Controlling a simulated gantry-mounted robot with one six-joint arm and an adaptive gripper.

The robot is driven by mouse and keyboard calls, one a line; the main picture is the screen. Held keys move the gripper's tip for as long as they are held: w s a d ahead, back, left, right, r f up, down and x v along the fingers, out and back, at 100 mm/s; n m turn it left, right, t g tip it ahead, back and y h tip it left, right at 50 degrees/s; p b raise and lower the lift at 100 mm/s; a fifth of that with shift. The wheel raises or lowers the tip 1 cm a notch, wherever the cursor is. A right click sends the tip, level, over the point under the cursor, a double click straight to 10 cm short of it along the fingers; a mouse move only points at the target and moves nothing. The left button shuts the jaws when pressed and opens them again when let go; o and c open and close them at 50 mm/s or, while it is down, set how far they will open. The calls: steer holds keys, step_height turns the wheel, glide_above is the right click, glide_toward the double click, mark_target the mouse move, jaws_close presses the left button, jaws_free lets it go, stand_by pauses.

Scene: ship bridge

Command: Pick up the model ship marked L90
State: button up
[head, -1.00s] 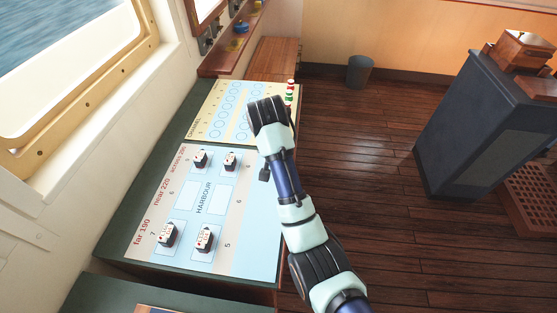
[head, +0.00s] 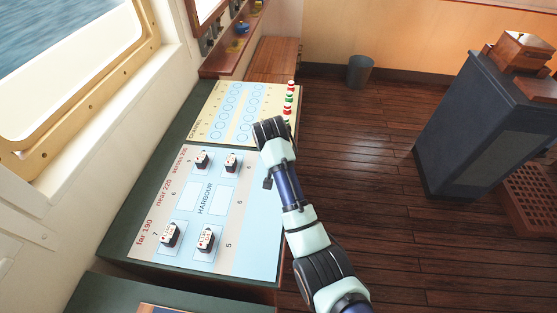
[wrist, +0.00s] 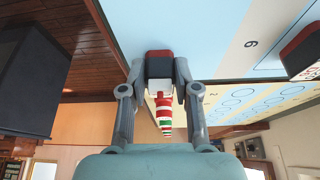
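My gripper (wrist: 160,78) is shut on a small model ship (wrist: 159,63) with a dark hull, red trim and a white upper part, fingers on both sides of it. Its marking is not readable. In the head view my arm hides most of the gripper, over the right edge of the HARBOUR chart. Several model ships stand on the chart: far left (head: 202,161), far right (head: 231,162), near left (head: 170,236) and near right (head: 206,240). Their labels are too small to read. Another ship (wrist: 300,48) shows at the wrist view's right edge.
The HARBOUR chart (head: 250,255) has empty pale slots in its middle. A yellow chart (head: 212,105) with blue circles lies beyond it, with red, white and green striped pieces (head: 290,87) at its edge. A dark console (head: 465,130) stands right; open floor lies between.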

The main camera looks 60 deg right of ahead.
steer(key=shift+c, duration=0.8)
steer(key=shift+r, duration=0.1)
steer(key=shift+r, duration=0.3)
step_height(320, 180, up, 19)
steer(key=p, duration=0.4)
steer(key=shift+p, duration=0.4)
steer(key=shift+w, duration=0.1)
